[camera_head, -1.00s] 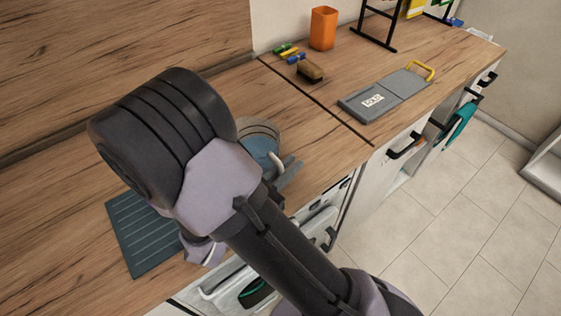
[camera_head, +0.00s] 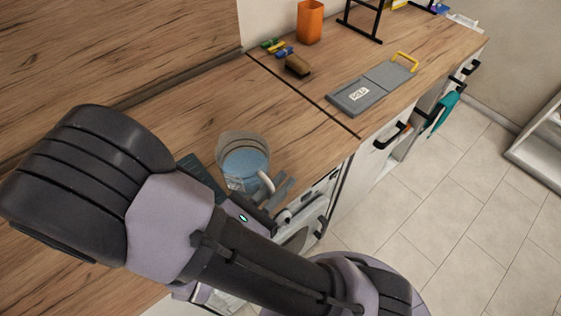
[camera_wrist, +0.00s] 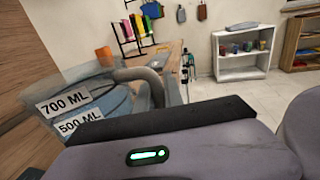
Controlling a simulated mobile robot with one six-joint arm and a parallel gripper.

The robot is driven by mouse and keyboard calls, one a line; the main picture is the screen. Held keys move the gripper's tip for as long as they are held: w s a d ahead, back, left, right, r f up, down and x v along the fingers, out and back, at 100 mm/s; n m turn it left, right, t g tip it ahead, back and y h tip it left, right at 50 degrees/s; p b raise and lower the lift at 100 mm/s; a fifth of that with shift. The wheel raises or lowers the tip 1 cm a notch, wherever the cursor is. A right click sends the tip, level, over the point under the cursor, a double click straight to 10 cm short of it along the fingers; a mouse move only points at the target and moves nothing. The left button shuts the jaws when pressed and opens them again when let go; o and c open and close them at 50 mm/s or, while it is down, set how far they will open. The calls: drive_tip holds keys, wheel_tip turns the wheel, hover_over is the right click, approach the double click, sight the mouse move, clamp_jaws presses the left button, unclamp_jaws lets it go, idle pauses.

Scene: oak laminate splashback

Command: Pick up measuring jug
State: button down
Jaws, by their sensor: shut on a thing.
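The measuring jug (camera_head: 243,158) is clear with blue content and stands upright over the counter beside the dark ribbed mat. Its pale handle (camera_head: 266,181) points toward the front edge. My gripper (camera_head: 271,193) is shut on the jug at the handle side; my arm hides part of the grip. In the wrist view the jug (camera_wrist: 104,100) fills the left, with 700 ML and 500 ML labels and its grey handle (camera_wrist: 143,76) above my dark finger. I cannot tell whether its base touches the counter.
A grey board with a yellow handle (camera_head: 372,88), a brown brush (camera_head: 298,66) and an orange cup (camera_head: 310,22) sit farther along the counter. A dark ribbed mat (camera_head: 203,177) lies partly behind my arm. The counter between jug and board is clear.

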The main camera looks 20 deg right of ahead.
drive_tip(key=s+a+p, duration=0.1)
drive_tip(key=s+a, duration=0.1)
drive_tip(key=s, duration=0.5)
drive_tip(key=shift+a+r, duration=0.3)
drive_tip(key=shift+r, duration=0.05)
idle(0.4)
